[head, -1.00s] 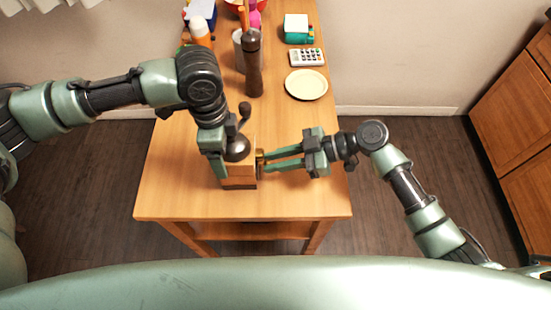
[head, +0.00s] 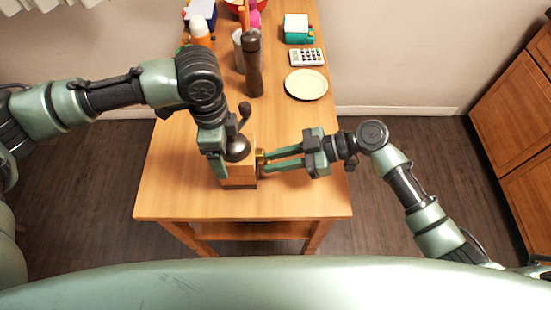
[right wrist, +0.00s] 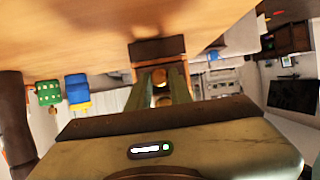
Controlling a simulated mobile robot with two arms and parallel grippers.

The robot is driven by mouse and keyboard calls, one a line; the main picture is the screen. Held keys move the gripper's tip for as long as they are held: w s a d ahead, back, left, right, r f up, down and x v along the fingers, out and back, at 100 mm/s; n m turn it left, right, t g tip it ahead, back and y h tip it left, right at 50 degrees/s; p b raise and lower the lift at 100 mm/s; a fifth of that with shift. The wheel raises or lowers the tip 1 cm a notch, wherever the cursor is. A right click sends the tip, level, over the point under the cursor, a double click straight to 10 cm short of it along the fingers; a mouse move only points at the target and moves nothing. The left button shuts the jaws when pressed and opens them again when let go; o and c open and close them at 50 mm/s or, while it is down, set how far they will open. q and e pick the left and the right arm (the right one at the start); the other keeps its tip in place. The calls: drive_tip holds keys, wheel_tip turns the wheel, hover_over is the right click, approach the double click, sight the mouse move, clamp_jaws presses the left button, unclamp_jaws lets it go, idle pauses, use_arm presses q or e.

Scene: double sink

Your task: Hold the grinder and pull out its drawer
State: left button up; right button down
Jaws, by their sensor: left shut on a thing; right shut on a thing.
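The wooden grinder (head: 240,178) stands upright near the front of the table, with a dark dome and a crank on top. My left gripper (head: 222,162) comes down from above and is shut on the grinder's body at its left side. My right gripper (head: 266,160) reaches in from the right and is shut on the brass drawer knob (head: 260,156) on the grinder's right side. In the right wrist view, the knob (right wrist: 160,84) shows between the fingers, below the grinder's dark base (right wrist: 157,48). The drawer itself is hard to make out; I cannot tell how far out it is.
The wooden table (head: 180,195) is clear around the grinder. Behind it stand a dark pepper mill (head: 254,72), a cream plate (head: 306,84) and a calculator (head: 307,57). Bottles and boxes crowd the far end. Wooden cabinets (head: 515,120) stand at the far right.

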idle(0.3)
drive_tip(key=d, duration=0.5)
drive_tip(key=c, duration=1.3)
unclamp_jaws()
drive_tip(key=shift+a, duration=0.15)
drive_tip(key=v, duration=1.2)
use_arm(q)
drive_tip(key=o, duration=1.5)
drive_tip(key=shift+r, duration=0.1)
